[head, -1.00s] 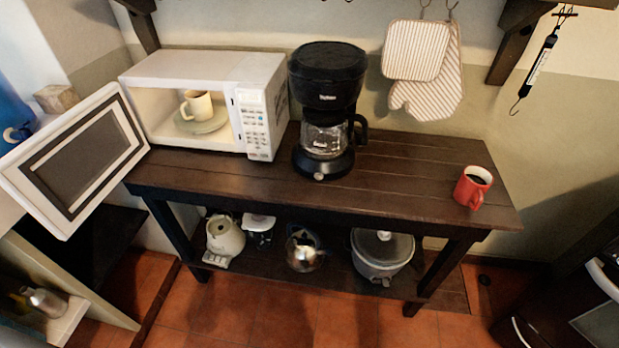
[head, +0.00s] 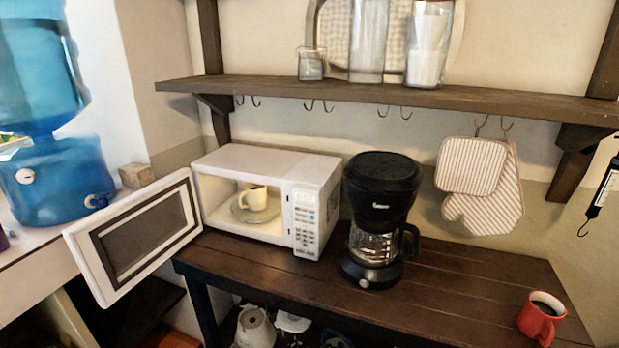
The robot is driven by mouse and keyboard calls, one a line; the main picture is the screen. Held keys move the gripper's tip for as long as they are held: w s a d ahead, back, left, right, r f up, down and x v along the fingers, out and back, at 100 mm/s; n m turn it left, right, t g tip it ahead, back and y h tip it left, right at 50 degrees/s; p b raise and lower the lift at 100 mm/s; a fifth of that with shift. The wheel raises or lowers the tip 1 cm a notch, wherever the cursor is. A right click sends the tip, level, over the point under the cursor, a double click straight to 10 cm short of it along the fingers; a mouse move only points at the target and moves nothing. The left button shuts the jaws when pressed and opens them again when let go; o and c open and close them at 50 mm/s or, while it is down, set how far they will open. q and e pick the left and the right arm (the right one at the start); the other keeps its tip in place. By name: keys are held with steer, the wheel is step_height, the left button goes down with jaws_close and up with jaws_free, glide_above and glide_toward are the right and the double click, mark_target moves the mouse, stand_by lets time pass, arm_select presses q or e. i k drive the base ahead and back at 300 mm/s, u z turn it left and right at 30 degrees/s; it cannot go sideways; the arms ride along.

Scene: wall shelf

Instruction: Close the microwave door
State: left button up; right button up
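The white microwave (head: 268,159) stands at the left end of the dark wooden table. Its door (head: 140,236) is wide open, hinged on the left side and swung out to the left past the table's edge. Inside, a cream mug (head: 254,198) sits on the round plate (head: 243,212). The control panel (head: 306,219) is on the right of the front. Neither of my grippers shows in the head view.
A black coffee maker (head: 378,215) stands close to the right of the microwave. A red mug (head: 541,318) is at the table's right. A blue water dispenser (head: 55,182) and a small block (head: 136,175) are on the left counter, behind the door. A wall shelf (head: 400,96) runs above.

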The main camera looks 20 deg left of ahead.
mark_target(153, 227)
steer(key=k, duration=1.15)
steer(key=u, duration=0.8)
steer(key=i, duration=1)
steer(key=z, duration=0.2)
